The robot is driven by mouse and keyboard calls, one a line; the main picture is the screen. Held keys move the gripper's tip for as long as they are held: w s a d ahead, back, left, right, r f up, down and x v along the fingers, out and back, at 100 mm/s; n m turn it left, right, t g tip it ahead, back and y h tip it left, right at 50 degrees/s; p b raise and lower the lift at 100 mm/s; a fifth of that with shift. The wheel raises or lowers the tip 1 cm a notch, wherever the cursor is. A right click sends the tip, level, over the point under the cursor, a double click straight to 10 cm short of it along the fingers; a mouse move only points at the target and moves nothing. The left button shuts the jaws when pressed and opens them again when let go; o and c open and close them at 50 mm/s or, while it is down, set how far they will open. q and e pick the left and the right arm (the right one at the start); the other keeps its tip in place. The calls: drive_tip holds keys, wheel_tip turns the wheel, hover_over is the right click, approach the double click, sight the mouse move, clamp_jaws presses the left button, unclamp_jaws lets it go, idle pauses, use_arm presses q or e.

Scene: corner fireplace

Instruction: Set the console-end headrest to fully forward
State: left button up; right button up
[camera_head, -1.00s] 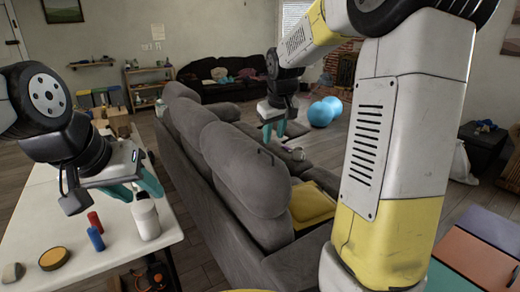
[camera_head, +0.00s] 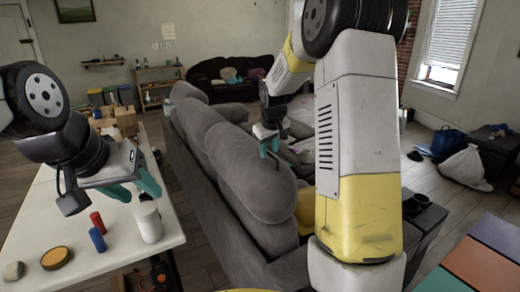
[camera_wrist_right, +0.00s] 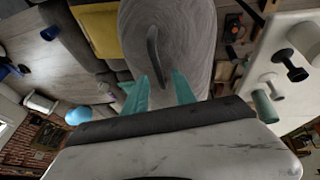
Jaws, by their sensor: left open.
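The near-end headrest (camera_head: 252,178) is a rounded grey cushion on top of the grey sofa, at the end toward the console (camera_head: 425,215). It fills the top middle of the right wrist view (camera_wrist_right: 190,35). A dark curved handle (camera_wrist_right: 154,50) stands out from its surface there. My right gripper (camera_head: 270,146) is just beyond the headrest in the head view. Its teal fingers (camera_wrist_right: 160,78) are apart, with the handle's lower end between or just ahead of the tips; contact is unclear. The headrest's exact tilt is unclear. My left gripper (camera_head: 138,188) is open and empty above the white table.
My right arm hides part of the sofa seat. A white bag (camera_head: 465,170) lies on the floor at right.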

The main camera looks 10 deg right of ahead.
drive_tip(key=shift+c, duration=0.3)
clamp_jaws()
idle(1.1)
